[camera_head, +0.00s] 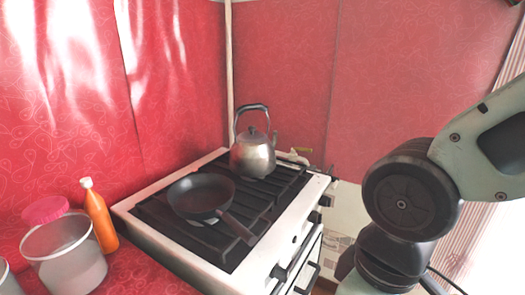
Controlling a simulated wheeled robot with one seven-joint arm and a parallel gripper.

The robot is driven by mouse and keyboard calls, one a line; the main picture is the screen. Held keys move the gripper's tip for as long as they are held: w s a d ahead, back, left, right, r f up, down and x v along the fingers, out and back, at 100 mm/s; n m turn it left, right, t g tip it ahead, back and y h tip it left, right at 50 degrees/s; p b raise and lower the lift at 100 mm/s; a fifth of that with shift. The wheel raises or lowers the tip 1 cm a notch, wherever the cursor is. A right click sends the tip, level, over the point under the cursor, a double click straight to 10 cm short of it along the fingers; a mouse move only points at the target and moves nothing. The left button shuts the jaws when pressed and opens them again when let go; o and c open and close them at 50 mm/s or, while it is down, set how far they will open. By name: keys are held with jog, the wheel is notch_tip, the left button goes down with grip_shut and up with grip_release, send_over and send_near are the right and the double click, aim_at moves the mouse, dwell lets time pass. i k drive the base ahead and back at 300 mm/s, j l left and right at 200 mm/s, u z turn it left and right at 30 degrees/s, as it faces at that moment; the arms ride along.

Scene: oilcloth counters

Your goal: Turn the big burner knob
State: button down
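The white stove (205,262) stands against the corner, with dark grates on top. Small dark knobs show along its front edge on the right side: one near the front (278,272) and others farther back (315,216). They are small and seen from above, so I cannot tell which one is the big burner knob or how it is turned. My arm fills the right of the view, to the right of the stove front and apart from the knobs in the picture. My gripper is not visible.
A black frying pan (200,195) and a steel kettle (254,156) stand on the grates. An orange bottle (100,217), a clear container (68,258) and a pink lid (45,210) are on the red counter at left. Red walls enclose the stove behind.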

aim_at(314, 218)
jog(key=i+l+z, duration=0.45)
jog(key=i+l, duration=0.45)
jog(key=l, duration=0.15)
